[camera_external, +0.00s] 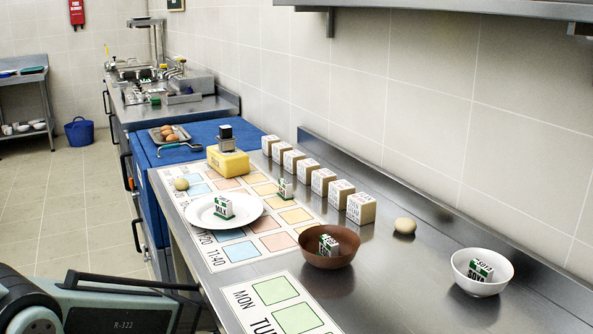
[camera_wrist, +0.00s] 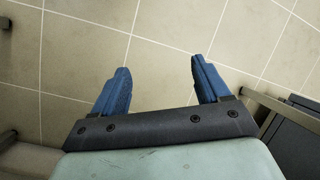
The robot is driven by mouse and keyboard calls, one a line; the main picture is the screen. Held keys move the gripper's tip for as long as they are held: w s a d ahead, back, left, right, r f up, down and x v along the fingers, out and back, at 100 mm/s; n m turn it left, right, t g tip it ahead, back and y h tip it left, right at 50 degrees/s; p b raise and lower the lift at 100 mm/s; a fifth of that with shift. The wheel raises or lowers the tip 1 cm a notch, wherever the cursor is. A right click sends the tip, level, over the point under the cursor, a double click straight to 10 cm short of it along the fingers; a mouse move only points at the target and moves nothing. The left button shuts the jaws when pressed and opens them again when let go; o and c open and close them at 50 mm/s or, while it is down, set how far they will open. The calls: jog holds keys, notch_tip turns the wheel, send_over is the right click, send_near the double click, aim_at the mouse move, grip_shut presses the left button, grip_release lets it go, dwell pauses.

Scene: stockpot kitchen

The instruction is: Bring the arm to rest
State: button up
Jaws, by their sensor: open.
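My gripper (camera_wrist: 158,80) shows in the wrist view with its two blue fingers spread apart and nothing between them. It hangs over the tiled floor (camera_wrist: 155,60), clear of the counter. In the external view part of my arm shows at the lower left, beside the steel counter; my fingers cannot be seen there.
Open floor (camera_external: 75,200) lies left of the counter.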

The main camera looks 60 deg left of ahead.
jog(key=s+d+m+g, duration=0.1)
jog(key=s+d+m, duration=0.1)
jog(key=s+d, duration=0.3)
jog(key=s+d+m, duration=0.2)
jog(key=s+d, duration=0.3)
jog(key=d, duration=0.9)
jog(key=s+d+m+g, duration=0.1)
jog(key=s+d, duration=0.4)
jog(key=d, duration=0.4)
jog(key=shift+s+d+r+m+g, duration=0.3)
jog(key=shift+d+r+m, duration=0.05)
jog(key=shift+m, duration=0.05)
